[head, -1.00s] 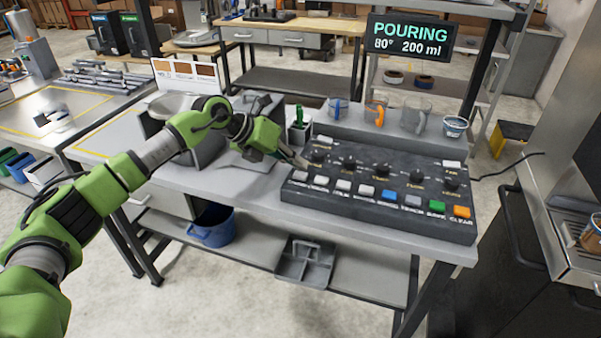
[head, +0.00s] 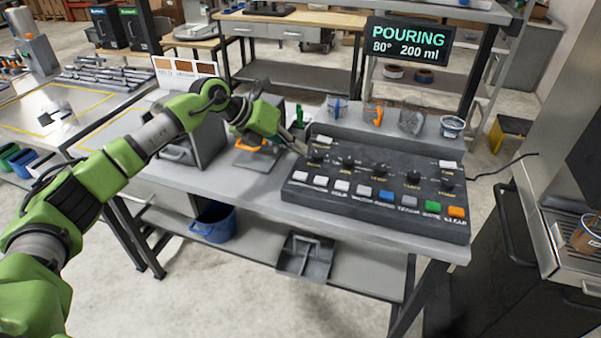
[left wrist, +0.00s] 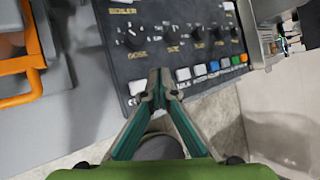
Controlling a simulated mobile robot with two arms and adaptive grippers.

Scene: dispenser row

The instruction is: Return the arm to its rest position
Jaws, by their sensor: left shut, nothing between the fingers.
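My left arm, green and grey, comes in from the left in the head view. My left gripper (head: 301,149) is shut and empty, at the left end of the dark control panel (head: 372,218). In the left wrist view its fingertips (left wrist: 159,84) meet over the panel's near left edge, close to the first white button. I cannot tell whether they touch the panel. The panel carries several black knobs and a row of white, blue, grey, green and orange buttons. The display (head: 409,43) reads POURING, 80°, 200 ml. My right gripper is not in view.
Several cups, among them a glass one (head: 411,120), stand behind the panel. A blue bucket (head: 213,224) and a grey tray (head: 304,257) are on the lower shelf. A coffee machine (head: 575,200) stands right.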

